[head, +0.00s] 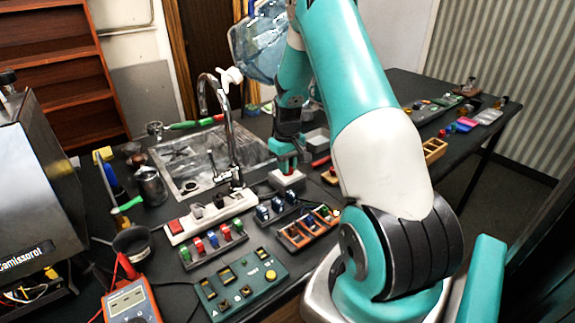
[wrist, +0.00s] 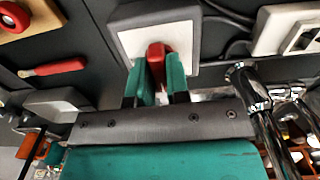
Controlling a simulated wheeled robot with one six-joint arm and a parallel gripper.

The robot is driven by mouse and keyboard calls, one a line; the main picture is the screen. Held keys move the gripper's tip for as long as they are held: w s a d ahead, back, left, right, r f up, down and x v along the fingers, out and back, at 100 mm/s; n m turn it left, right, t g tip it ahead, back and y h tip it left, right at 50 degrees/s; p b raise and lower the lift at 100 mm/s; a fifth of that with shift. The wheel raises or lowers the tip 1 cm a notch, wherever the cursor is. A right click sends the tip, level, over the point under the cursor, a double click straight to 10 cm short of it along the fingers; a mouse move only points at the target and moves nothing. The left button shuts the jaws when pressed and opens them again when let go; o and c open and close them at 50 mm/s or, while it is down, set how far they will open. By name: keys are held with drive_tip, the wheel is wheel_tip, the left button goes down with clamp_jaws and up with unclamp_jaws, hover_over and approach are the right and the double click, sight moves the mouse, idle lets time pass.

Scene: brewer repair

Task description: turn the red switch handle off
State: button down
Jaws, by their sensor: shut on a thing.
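The red switch handle (wrist: 156,54) stands on a pale square switch box (wrist: 193,41) in the wrist view. My gripper (wrist: 160,82) has its two green fingers on either side of the red handle and is shut on it. In the head view my gripper (head: 286,160) reaches down onto the switch box (head: 287,180), right of the sink. The handle is mostly hidden there by the fingers. I cannot tell from these views which position the handle is in.
A chrome faucet (head: 233,140) rises over the sink (head: 185,165) close to my gripper; its pipe also shows in the wrist view (wrist: 262,110). A white power strip (head: 212,215), switch racks and a green panel (head: 240,283) lie nearer. A red-handled screwdriver (wrist: 55,68) lies beside the box.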

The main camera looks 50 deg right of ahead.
drive_tip(key=shift+s, duration=0.1)
drive_tip(key=c, duration=1.1)
unclamp_jaws()
wheel_tip(320, 180, up, 18)
drive_tip(key=b, duration=0.3)
drive_tip(key=shift+f, duration=0.25)
